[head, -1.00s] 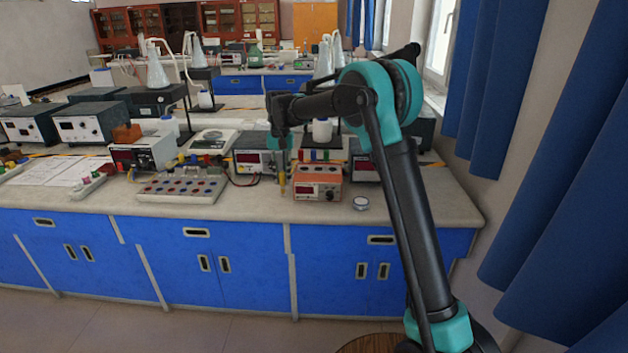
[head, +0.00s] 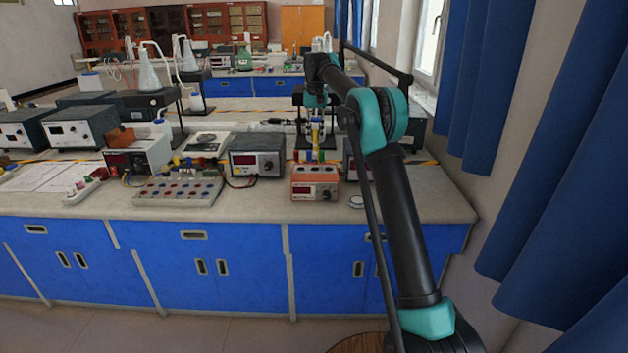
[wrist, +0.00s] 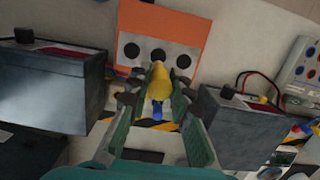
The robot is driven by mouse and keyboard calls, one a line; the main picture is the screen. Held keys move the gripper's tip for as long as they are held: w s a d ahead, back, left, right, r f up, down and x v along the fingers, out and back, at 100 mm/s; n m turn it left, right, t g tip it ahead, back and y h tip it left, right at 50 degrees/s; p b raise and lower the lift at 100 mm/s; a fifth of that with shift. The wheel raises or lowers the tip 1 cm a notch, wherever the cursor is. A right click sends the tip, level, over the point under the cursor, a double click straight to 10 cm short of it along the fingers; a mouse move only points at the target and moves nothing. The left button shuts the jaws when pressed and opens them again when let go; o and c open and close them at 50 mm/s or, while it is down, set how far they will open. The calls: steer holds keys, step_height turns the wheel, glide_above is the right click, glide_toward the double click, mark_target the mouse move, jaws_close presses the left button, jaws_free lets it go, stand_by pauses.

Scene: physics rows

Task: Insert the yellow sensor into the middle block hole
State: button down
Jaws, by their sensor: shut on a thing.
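The yellow sensor (wrist: 158,82) is clamped between the fingers of my gripper (wrist: 158,92), with a blue part at its lower end in the wrist view. The orange block (wrist: 191,27) shows three dark holes in a row. The sensor's far end appears just below the middle hole (wrist: 158,55); I cannot tell whether it touches the block. In the head view, my gripper (head: 316,103) holds the upright yellow sensor (head: 315,131) above and behind the orange block (head: 315,177), whose front carries a display and a knob.
Dark instrument boxes stand on both sides of the block, one at left (wrist: 50,85) and one at right (wrist: 240,130). In the head view, a terminal board (head: 178,190) lies to the left. A small round dish (head: 357,201) sits right of the block. The front bench edge is mostly clear.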

mark_target(315, 148)
steer(key=shift+f, duration=2.9)
steer(key=shift+s+f, duration=0.1)
steer(key=shift+f, duration=2.15)
stand_by(0.4)
steer(key=c, duration=1.3)
jaws_free()
steer(key=o, duration=0.4)
steer(key=shift+r, duration=0.15)
steer(key=shift+r, duration=3.1)
